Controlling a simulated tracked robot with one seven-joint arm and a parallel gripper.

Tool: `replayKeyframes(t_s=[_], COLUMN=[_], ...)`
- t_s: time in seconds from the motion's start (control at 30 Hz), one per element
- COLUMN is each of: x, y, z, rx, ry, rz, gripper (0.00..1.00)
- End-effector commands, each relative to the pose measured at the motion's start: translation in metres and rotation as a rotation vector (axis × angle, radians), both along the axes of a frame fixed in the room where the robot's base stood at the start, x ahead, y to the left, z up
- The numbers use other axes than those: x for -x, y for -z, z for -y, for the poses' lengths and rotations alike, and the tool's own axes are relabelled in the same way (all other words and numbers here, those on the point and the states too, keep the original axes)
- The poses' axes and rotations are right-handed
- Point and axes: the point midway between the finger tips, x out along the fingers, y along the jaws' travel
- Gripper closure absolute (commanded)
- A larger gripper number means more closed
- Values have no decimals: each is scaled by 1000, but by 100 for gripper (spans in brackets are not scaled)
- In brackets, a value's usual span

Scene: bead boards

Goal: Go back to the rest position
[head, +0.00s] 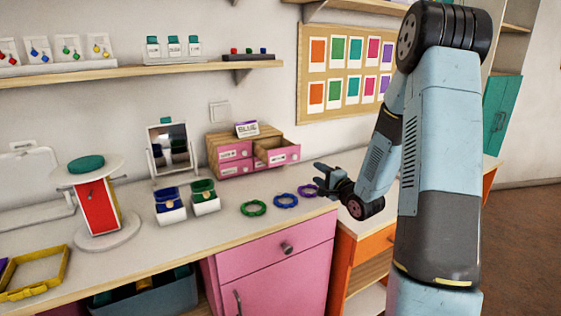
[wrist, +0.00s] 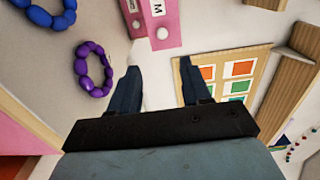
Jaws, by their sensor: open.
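My gripper (head: 325,180) is at the end of my raised blue arm, above the right part of the counter in the head view. In the wrist view my gripper (wrist: 160,88) has its two dark fingers apart with nothing between them. A purple bead ring (head: 307,190) lies on the counter just left of the gripper; it also shows in the wrist view (wrist: 80,68). A blue bead ring (head: 286,201) and a green bead ring (head: 255,208) lie in a row to its left. The gripper is apart from all of them.
A wooden drawer box (head: 213,150) with pink drawers, one pulled open, stands behind the rings. Small bins (head: 206,205), a mirror (head: 158,165) and a red stand (head: 95,210) are to the left. A shelf (head: 130,73) and a colour board (head: 303,105) are on the wall.

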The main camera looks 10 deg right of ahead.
Motion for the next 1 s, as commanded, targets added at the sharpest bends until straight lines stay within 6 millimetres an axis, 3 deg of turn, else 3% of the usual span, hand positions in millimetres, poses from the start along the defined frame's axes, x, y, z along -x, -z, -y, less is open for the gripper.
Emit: replayKeyframes(t_s=[0.17,0.57,0.77,1.0], x=[0,23,53,102], y=[-10,-63,-90,-120], z=[-3,-8,-9,-14], rx=[94,620,844,1066], ry=[16,91,99,64], rz=[-18,-166,-258,-378], gripper=[52,52,52,52])
